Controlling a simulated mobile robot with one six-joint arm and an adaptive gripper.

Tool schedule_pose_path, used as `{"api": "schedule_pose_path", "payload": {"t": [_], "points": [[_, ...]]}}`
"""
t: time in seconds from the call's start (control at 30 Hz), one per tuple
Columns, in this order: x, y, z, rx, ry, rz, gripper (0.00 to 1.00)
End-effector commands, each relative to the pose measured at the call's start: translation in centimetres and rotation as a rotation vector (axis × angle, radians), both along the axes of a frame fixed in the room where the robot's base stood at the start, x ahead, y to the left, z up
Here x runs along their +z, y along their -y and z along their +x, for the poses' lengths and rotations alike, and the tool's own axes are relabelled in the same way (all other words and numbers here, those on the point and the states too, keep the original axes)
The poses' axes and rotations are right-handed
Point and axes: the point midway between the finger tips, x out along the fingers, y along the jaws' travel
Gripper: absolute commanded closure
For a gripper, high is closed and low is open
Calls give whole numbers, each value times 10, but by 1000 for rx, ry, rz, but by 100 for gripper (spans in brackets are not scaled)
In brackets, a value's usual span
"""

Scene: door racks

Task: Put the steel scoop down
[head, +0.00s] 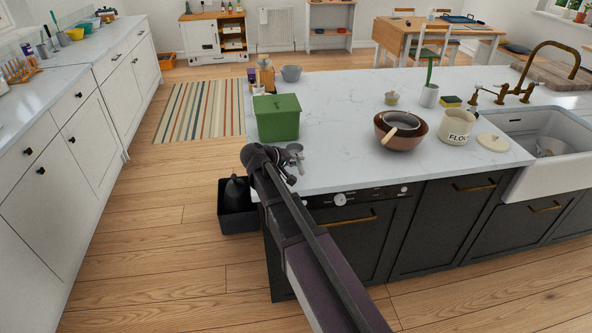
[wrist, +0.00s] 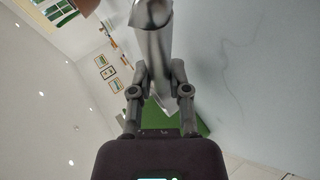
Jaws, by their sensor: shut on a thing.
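The steel scoop (wrist: 153,40) is a shiny metal piece held between the two fingers of my gripper (wrist: 160,78) in the wrist view. It extends past the fingertips to the top edge of that view, where it is cut off. In the head view my gripper (head: 286,163) is at the near left corner of the marble island (head: 345,165), with grey metal of the scoop (head: 295,148) showing beside it. My arm hides part of this area. I cannot tell whether the scoop touches the worktop.
A green box (head: 276,118) stands just behind my gripper. A copper bowl (head: 401,140), a flour canister (head: 456,127) and its lid (head: 493,142) are to the right. The worktop between the box and bowl is clear. A black bin (head: 237,212) stands on the floor left of the island.

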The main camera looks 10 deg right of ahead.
Motion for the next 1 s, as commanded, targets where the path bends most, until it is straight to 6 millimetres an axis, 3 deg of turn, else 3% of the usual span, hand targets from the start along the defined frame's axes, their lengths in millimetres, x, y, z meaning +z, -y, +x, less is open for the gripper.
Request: {"api": "schedule_pose_path", "payload": {"t": [0.03, 0.3, 0.97, 1.0], "points": [[-10, 0, -2, 0, 0, 0, 100], [-31, 1, -2, -1, -1, 0, 100], [-38, 1, -2, -1, 0, 0, 100], [-36, 1, -2, -1, 0, 0, 65]]}}
